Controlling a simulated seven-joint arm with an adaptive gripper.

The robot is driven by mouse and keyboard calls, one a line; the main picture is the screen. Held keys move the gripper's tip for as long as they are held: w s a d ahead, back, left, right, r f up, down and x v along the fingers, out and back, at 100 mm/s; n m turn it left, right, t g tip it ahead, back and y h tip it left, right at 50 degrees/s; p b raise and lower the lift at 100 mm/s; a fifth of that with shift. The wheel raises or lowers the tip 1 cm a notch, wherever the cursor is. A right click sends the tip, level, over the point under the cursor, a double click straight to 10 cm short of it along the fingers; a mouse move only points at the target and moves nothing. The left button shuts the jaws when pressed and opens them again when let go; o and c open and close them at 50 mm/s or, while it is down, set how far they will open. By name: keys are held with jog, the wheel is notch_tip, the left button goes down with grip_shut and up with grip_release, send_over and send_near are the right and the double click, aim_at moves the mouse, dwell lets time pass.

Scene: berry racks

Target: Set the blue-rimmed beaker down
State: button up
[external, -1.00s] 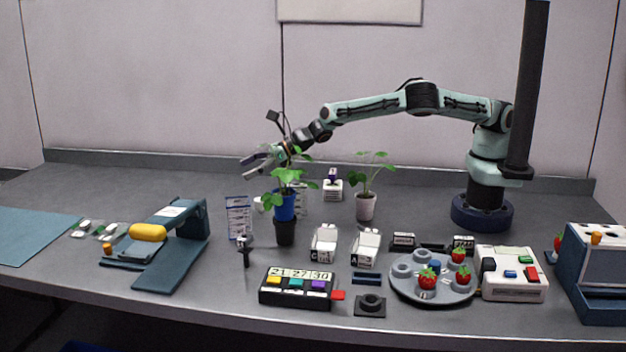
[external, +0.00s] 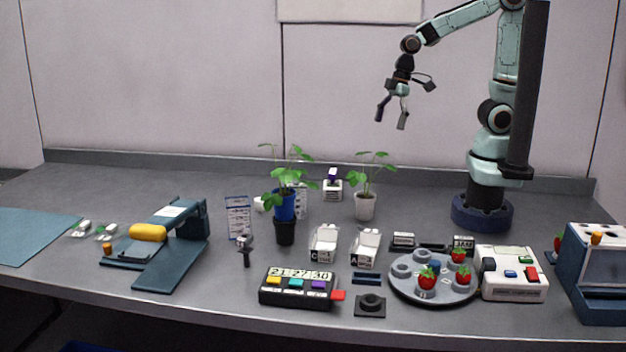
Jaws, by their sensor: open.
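My gripper (external: 391,116) is open and empty. It hangs high in the air near the back wall, fingers pointing down, well clear of the table and everything on it. I cannot make out a blue-rimmed beaker for certain. A small white object (external: 259,204) stands on the table left of the blue plant pot (external: 284,206); the plant and pot partly hide that area, and it is too small to tell whether it is a beaker.
The blue pot sits on a black stand. A white potted plant (external: 365,206) stands to its right. A round grey tray (external: 402,290) holds strawberries at the right front. A button box (external: 297,299) is at the front.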

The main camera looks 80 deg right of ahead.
jog(key=s+m+g+h, duration=0.1)
jog(key=s+m, duration=0.5)
jog(key=s, duration=0.8)
jog(key=shift+s+d+r+g, duration=0.15)
jog(key=shift+d+r+g, duration=0.25)
jog(key=shift+g, duration=0.5)
